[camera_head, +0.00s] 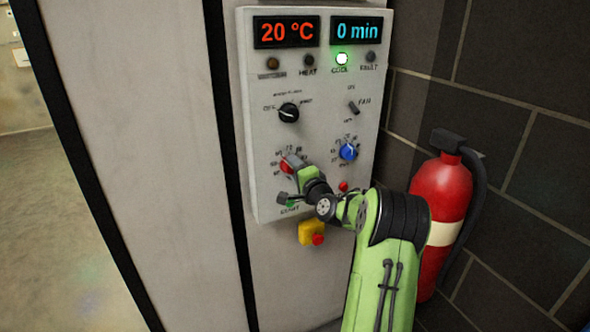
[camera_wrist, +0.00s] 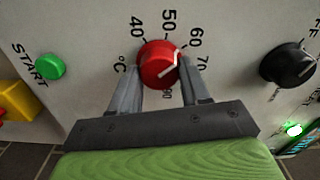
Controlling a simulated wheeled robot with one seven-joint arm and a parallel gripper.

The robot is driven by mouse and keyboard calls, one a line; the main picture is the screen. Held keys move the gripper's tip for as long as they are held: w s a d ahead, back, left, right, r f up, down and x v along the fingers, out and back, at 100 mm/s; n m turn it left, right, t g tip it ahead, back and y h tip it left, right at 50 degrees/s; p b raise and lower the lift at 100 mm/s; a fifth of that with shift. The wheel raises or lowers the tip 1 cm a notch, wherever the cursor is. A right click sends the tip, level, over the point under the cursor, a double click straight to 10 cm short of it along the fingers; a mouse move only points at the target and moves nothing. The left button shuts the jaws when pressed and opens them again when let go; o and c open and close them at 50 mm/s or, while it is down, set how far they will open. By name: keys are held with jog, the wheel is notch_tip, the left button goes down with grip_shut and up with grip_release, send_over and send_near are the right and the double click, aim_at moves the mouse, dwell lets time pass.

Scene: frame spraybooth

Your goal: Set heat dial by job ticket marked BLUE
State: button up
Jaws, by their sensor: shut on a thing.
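The red heat dial (camera_wrist: 157,65) sits on the grey control panel (camera_head: 262,130), ringed by a scale with 40, 50, 60, 70 and 90 readable. Its white pointer line lies at the upper right, around 60 to 70; the exact mark is unclear. My gripper (camera_wrist: 161,66) is shut on the dial, one finger on each side. In the head view the dial (camera_head: 284,168) is partly covered by my gripper (camera_head: 290,173). The temperature display (camera_head: 286,32) reads 20 °C in red. No job ticket shows in either view.
A blue knob (camera_head: 348,151) sits right of the red dial, a black knob (camera_head: 289,112) above it. A green START button (camera_wrist: 50,67) is close by. A yellow box with a red button (camera_head: 311,233) is below; a fire extinguisher (camera_head: 440,205) stands right. The COOL lamp (camera_head: 342,59) glows green.

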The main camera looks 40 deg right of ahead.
jog(key=o, duration=1)
jog(key=shift+o, duration=0.2)
jog(key=b+v, duration=0.3)
jog(key=v, duration=1.2)
jog(key=shift+s, duration=0.35)
jog(key=shift+a, duration=0.15)
